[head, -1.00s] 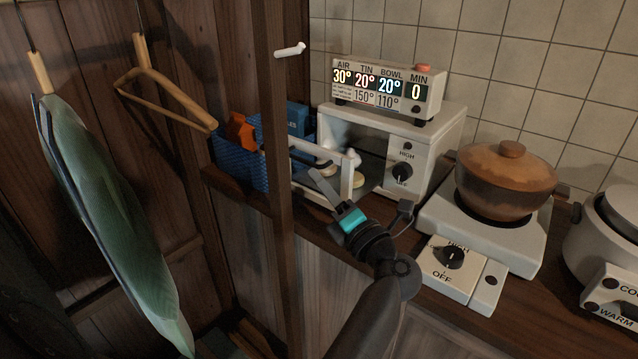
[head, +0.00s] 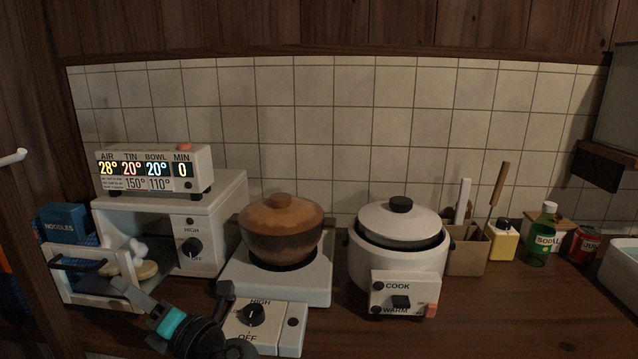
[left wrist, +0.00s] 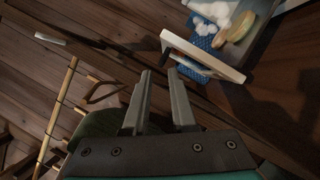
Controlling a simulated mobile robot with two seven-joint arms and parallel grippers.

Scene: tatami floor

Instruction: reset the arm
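My left gripper (head: 118,283) is low at the left of the head view, in front of the small white oven (head: 218,215). In the left wrist view its two fingers (left wrist: 160,71) stand apart with nothing between them. The oven's front door (head: 88,290) is open, and the fingertips are close to it; I cannot tell whether they touch. White lumps and a tan rounded piece (head: 147,270) are at the oven opening. The door and these pieces also show at the top of the left wrist view. My right gripper is not in view.
A brown lidded pot (head: 282,232) sits on a hot plate (head: 300,285). Right of it stand a rice cooker (head: 398,262), a utensil box (head: 467,255), a yellow dispenser (head: 503,243), a green bottle (head: 543,240) and a red can (head: 586,245). The counter's front right (head: 520,310) is clear.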

